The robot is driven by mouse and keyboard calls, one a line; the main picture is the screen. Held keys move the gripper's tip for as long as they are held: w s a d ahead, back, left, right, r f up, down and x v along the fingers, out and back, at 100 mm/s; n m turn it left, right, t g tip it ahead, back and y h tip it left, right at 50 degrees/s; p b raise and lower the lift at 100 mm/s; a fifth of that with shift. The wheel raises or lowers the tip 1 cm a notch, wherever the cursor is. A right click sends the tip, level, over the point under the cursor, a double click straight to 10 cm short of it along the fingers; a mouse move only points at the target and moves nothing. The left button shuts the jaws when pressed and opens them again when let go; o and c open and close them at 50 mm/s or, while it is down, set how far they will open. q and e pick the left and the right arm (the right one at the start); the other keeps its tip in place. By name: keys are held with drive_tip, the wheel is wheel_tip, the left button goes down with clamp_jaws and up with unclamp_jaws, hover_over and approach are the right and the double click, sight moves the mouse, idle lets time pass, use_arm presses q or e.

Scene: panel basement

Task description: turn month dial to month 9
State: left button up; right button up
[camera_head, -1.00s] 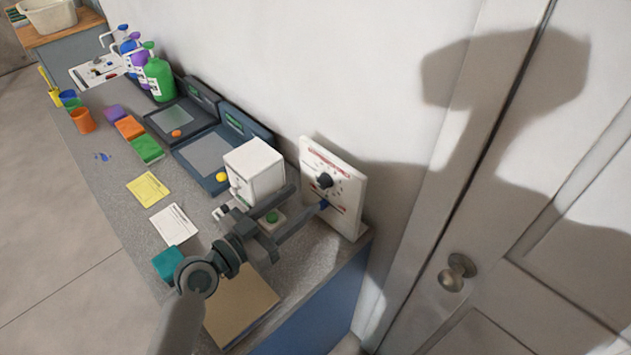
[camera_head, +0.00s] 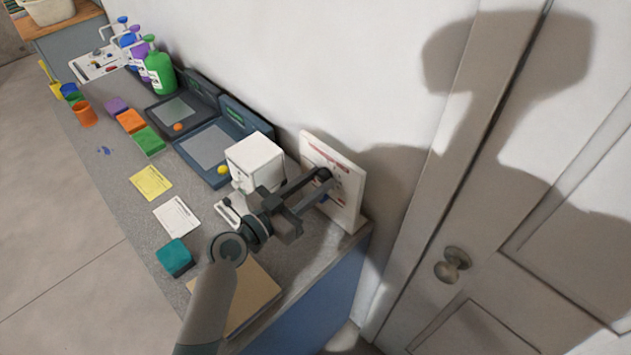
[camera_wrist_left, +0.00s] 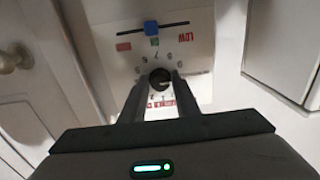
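The white panel (camera_head: 348,211) stands upright at the right end of the counter, against the wall. Its round dark month dial (camera_wrist_left: 159,78) shows in the left wrist view, ringed by small numbers. The pointer setting is too small to read. My left gripper (camera_head: 324,179) is at the panel face and hides the dial in the head view. In the left wrist view its two fingers (camera_wrist_left: 159,84) flank the dial, one on each side, very close; I cannot tell whether they press on it. My right gripper is not in view.
A blue slider (camera_wrist_left: 151,27) sits on the panel near the word LOW. A white box (camera_head: 254,163) stands left of the panel, close to my gripper. A teal block (camera_head: 174,257) and a tan board (camera_head: 240,300) lie in front. A door with a knob (camera_head: 452,265) is at right.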

use_arm(q)
drive_tip(key=shift+n, duration=0.3)
drive_tip(key=shift+n, duration=0.8)
drive_tip(key=shift+n+p, duration=0.3)
drive_tip(key=shift+n, duration=1.5)
drive_tip(key=o, duration=1)
drive_tip(key=shift+o, duration=0.2)
drive_tip(key=shift+s, duration=0.1)
